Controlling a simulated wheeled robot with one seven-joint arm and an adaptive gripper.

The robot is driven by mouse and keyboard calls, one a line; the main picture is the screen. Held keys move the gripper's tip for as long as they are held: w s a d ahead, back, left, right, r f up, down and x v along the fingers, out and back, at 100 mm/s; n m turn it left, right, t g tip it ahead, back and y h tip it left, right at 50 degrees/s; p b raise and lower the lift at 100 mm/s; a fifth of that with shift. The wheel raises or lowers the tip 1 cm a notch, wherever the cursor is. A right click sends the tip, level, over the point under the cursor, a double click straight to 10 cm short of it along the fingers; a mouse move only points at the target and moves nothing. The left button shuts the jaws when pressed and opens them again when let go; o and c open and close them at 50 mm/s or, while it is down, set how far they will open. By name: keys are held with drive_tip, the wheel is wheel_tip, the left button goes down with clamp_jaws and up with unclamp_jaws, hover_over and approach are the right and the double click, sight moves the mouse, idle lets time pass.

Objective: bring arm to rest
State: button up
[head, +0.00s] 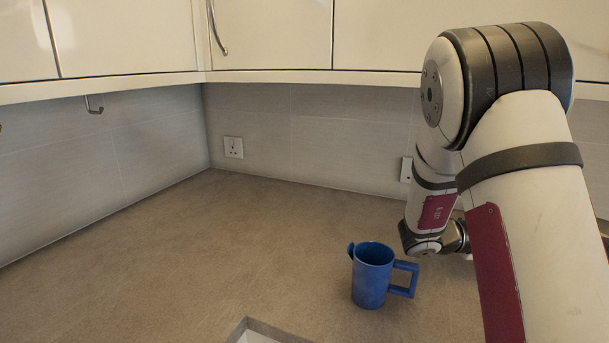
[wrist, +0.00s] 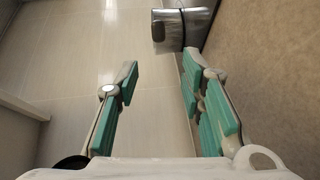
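My arm shows on the right side of the head view, bent over the counter. The end of my gripper is hidden behind the arm there. In the wrist view, my gripper (wrist: 158,74) has two fingers with green pads, spread apart with nothing between them. A blue mug (head: 371,277) stands upright on the counter in the head view, left of and below the visible wrist of my arm, with its handle to the right. The mug does not show in the wrist view.
The brown counter (head: 190,255) is clear at the left and back. Wall cabinets (head: 270,35) overhang the counter. A socket (head: 233,147) is on the wall. A shiny metal object (wrist: 182,28) lies beyond my fingers.

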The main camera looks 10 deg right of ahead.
drive_tip(key=w+a+r+t+y+p, duration=0.3)
drive_tip(key=w+a+r+t+y, duration=0.5)
drive_tip(key=a+t, duration=0.25)
drive_tip(key=s+a+r+n+y+p, duration=0.1)
drive_tip(key=s+a+r+y, duration=0.15)
drive_tip(key=a, duration=0.35)
drive_tip(key=s+a+r+t+y+p, duration=0.1)
drive_tip(key=s+a+r+y, duration=0.15)
drive_tip(key=a, duration=0.35)
drive_tip(key=s+a+r+n+y+p, duration=0.1)
drive_tip(key=s+a+r+y, duration=0.15)
drive_tip(key=a, duration=0.25)
drive_tip(key=s+a+r+g+y+p, duration=0.2)
drive_tip(key=s+a+y, duration=0.1)
drive_tip(key=s+a, duration=0.4)
drive_tip(key=s+d+f+m+g+h+p, duration=0.1)
drive_tip(key=s+g, duration=0.3)
drive_tip(key=s, duration=1.7)
drive_tip(key=shift+d+f+g+h+p, duration=0.35)
drive_tip(key=shift+f+h+p, duration=0.1)
drive_tip(key=shift+f+p, duration=0.2)
